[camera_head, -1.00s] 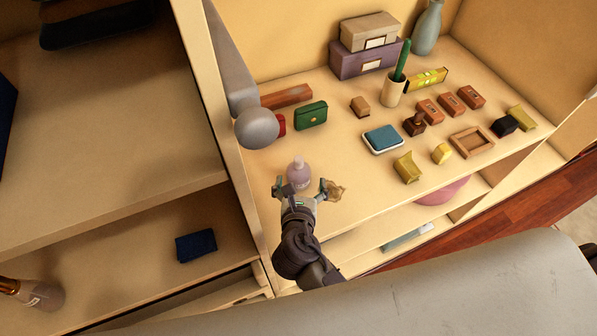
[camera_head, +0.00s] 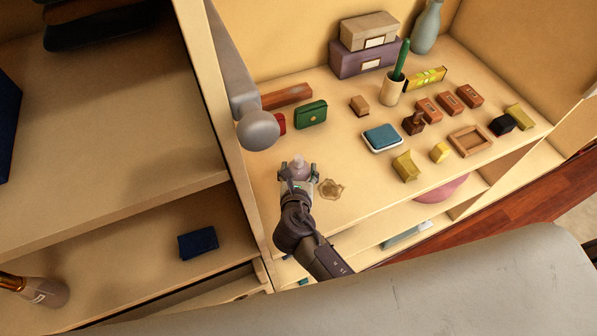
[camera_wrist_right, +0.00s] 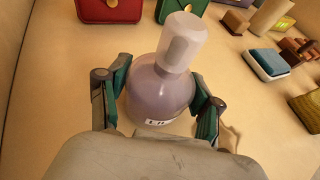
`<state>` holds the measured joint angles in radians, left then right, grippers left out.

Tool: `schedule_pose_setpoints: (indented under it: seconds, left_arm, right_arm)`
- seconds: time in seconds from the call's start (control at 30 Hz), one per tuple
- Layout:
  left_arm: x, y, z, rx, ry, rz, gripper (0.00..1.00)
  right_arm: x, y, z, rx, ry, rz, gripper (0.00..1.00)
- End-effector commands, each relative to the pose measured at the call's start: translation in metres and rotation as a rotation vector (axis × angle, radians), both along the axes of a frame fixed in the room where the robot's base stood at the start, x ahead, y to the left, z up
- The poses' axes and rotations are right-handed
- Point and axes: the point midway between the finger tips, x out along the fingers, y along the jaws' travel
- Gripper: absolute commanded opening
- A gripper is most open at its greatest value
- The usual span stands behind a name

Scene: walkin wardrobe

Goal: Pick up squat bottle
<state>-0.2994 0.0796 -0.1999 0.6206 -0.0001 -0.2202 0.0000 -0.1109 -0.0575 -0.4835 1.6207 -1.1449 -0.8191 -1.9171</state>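The squat bottle (camera_head: 297,168) is light purple with a pale cap and stands upright on the shelf. It shows larger in the right wrist view (camera_wrist_right: 160,88), with a small white label low on its front. My right gripper (camera_head: 297,174) is around the bottle, one finger on each side. In the wrist view the fingers (camera_wrist_right: 160,100) stand close to the bottle's sides; small gaps seem to remain near the tips, and contact lower down is hidden. My left gripper is not in view.
A crumpled brownish thing (camera_head: 331,189) lies just right of the gripper. A green purse (camera_head: 311,115), a red purse (camera_wrist_right: 110,10) and a blue-topped box (camera_head: 382,138) lie behind. A rounded grey rod end (camera_head: 258,129) projects at the left. Bare shelf lies between.

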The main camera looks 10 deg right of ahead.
Motion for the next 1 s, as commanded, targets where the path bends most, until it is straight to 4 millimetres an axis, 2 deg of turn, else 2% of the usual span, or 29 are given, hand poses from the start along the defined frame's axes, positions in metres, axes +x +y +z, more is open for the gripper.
schedule_pose_setpoints:
  seconds: [0.03,0.23,0.47,0.63,0.77,0.87,1.0]
  left_arm:
    - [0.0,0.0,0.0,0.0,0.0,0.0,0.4]
    - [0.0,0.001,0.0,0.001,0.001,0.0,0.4]
    - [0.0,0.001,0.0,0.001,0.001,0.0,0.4]
    - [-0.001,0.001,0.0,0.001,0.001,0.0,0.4]
    - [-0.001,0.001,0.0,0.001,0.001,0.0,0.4]
    - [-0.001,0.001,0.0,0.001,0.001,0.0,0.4]
    - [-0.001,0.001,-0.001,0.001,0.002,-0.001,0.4]
  right_arm:
    - [0.0,0.0,0.0,0.0,0.0,0.0,0.51]
    - [0.0,0.0,0.0,0.0,0.0,0.0,0.18]
    - [0.0,0.0,0.001,0.0,-0.001,0.0,0.18]
    - [0.0,0.0,0.009,0.0,-0.004,0.0,0.18]
    - [0.001,0.0,0.026,0.002,-0.006,0.0,0.18]
    - [0.001,0.0,0.046,0.004,-0.007,0.0,0.18]
    - [-0.023,-0.02,0.058,-0.002,-0.003,0.0,0.18]
